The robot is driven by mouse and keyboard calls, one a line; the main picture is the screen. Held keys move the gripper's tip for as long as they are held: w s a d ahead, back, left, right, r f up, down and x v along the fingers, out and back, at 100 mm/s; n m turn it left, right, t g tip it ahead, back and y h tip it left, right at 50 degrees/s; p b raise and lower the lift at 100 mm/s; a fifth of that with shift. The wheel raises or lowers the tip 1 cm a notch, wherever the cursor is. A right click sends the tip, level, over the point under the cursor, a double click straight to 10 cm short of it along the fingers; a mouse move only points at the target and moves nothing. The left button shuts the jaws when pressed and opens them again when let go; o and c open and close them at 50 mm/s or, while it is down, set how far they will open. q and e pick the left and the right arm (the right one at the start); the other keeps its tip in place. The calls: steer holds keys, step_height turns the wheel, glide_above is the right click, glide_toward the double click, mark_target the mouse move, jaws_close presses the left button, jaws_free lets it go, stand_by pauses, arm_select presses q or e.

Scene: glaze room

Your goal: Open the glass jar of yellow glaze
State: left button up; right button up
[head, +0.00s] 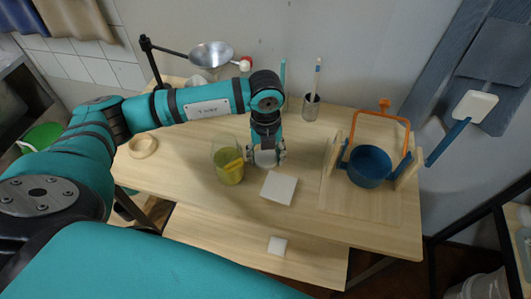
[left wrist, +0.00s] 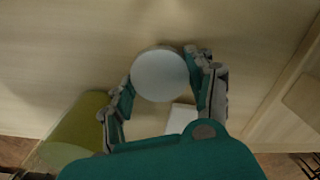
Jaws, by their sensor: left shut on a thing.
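The glass jar of yellow glaze (head: 228,172) stands on the wooden table, just left of my left gripper in the head view. It also shows, yellow-green, at the lower left of the left wrist view (left wrist: 78,128). My left gripper (left wrist: 160,85) is shut on a round, pale grey-white lid (left wrist: 159,73), with fingers on both sides of it. In the head view the gripper (head: 265,157) holds the lid beside the jar, apart from its mouth. The lid's underside is hidden. My right gripper is not in view.
A white square tile (head: 279,188) lies just in front of the gripper. A blue pot (head: 369,167) sits in a wooden stand at right. A cup with brushes (head: 311,108) stands behind, and a wooden ring (head: 142,146) lies at left.

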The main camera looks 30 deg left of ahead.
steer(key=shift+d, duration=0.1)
arm_select(q)
steer(key=shift+f, duration=0.2)
steer(key=o, duration=1.3)
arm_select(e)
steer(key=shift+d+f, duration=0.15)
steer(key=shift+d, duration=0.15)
arm_select(q)
steer(key=shift+r, duration=0.2)
